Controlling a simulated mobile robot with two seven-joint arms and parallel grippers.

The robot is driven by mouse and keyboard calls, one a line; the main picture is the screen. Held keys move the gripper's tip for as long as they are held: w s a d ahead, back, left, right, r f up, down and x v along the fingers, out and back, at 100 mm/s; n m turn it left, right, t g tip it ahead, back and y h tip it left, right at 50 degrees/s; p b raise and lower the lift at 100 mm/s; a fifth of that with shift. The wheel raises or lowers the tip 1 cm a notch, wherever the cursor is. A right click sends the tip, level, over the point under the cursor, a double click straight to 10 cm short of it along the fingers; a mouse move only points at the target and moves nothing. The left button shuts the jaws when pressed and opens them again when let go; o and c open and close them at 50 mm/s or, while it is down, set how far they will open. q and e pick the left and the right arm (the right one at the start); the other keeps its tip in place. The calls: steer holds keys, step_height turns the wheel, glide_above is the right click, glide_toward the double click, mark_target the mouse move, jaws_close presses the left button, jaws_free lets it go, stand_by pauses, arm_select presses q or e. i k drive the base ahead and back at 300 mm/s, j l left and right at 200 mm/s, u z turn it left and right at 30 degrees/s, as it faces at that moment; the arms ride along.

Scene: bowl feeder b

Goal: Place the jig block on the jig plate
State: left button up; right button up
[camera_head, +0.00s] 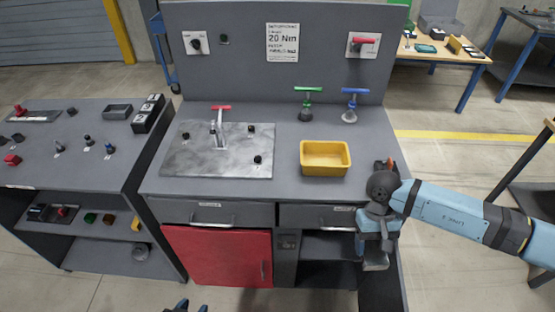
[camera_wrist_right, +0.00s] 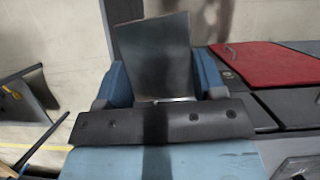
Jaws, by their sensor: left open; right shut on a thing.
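The jig plate (camera_head: 195,160) is a grey metal plate on the left half of the bench top, with a red-handled clamp and several small black knobs on it. My right gripper (camera_head: 375,249) hangs at the bench's front right corner, below the top. It is shut on a dark grey block, which I take for the jig block (camera_head: 376,264). In the right wrist view the block (camera_wrist_right: 155,60) sits between the blue fingers, tilted slightly. Only the tips of my left gripper (camera_head: 192,306) show at the bottom edge, apart and with nothing visible between them.
A yellow bin (camera_head: 325,170) stands on the bench right of the plate. Green (camera_head: 307,104) and blue (camera_head: 350,106) T-handled tools stand behind it. A red cabinet door (camera_head: 218,256) is below the bench top. A side table (camera_head: 75,140) with small parts stands at left.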

mark_target(217, 161)
steer(key=j+u, duration=0.7)
steer(key=i+j+u, duration=0.15)
steer(key=j, duration=0.25)
steer(key=i+j+u, duration=0.15)
steer(key=j, duration=0.25)
steer(key=i+j, duration=0.15)
steer(key=j, duration=0.25)
steer(key=i+j, duration=0.1)
steer(key=j, duration=0.35)
steer(key=i+j, duration=0.15)
steer(key=j, duration=0.25)
steer(key=i+j, duration=0.1)
steer(key=j, duration=0.3)
steer(key=u, duration=0.05)
